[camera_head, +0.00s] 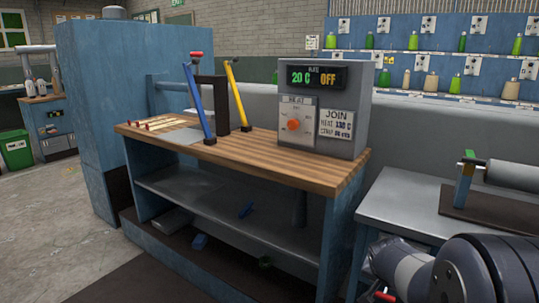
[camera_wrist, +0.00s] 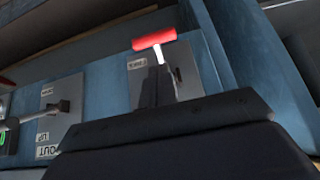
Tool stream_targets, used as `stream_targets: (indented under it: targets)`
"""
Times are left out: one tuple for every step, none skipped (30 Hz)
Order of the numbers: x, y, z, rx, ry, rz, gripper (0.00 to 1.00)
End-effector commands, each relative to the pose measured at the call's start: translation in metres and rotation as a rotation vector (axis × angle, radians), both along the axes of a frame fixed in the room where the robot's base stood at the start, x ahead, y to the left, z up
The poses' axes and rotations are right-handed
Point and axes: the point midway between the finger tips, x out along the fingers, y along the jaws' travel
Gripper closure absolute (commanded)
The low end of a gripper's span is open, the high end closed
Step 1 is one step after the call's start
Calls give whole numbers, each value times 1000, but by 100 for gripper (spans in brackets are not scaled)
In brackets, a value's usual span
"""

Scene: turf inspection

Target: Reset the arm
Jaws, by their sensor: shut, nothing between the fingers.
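In the wrist view my gripper (camera_wrist: 158,88) shows as a dark, wide body along the bottom with a narrow dark part rising from its middle. It is shut and I see nothing held in it. A red bar on a short white stem shows just above that narrow part; I cannot tell how it is attached. In the head view my arm (camera_head: 470,272) is folded low at the bottom right corner, beside the grey side table (camera_head: 395,200). The gripper's fingertips are not clear there.
The wooden-topped workbench (camera_head: 265,168) carries a blue lever (camera_head: 196,100), a yellow lever (camera_head: 236,93) and a control box (camera_head: 345,85) reading 20 C, OFF. A roller (camera_head: 513,174) stands on the side table. The wrist view shows a blue panel (camera_wrist: 100,65) with grey plates. Floor at left is clear.

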Motion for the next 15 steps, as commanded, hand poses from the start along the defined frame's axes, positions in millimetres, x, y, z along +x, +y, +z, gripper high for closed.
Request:
stream_targets:
  targets:
    - [1,-1,8,1,2,-1,100]
    - [1,-1,9,1,2,-1,100]
    - [2,-2,10,0,2,-1,100]
    - [2,-2,12,0,2,-1,100]
    - [3,-2,13,0,2,0,100]
    - [3,-3,15,1,3,0,100]
    - [4,-4,15,4,8,-1,100]
    - [5,-4,16,7,12,-2,100]
    - [5,-4,18,12,19,-3,100]
    - [6,-5,19,14,22,-3,100]
    - [6,-5,20,17,27,-2,100]
    - [7,-6,21,26,40,-4,100]
    - [7,-6,21,31,49,-3,100]
    - [8,-6,22,38,56,-4,100]
    - [9,-7,24,45,68,-3,100]
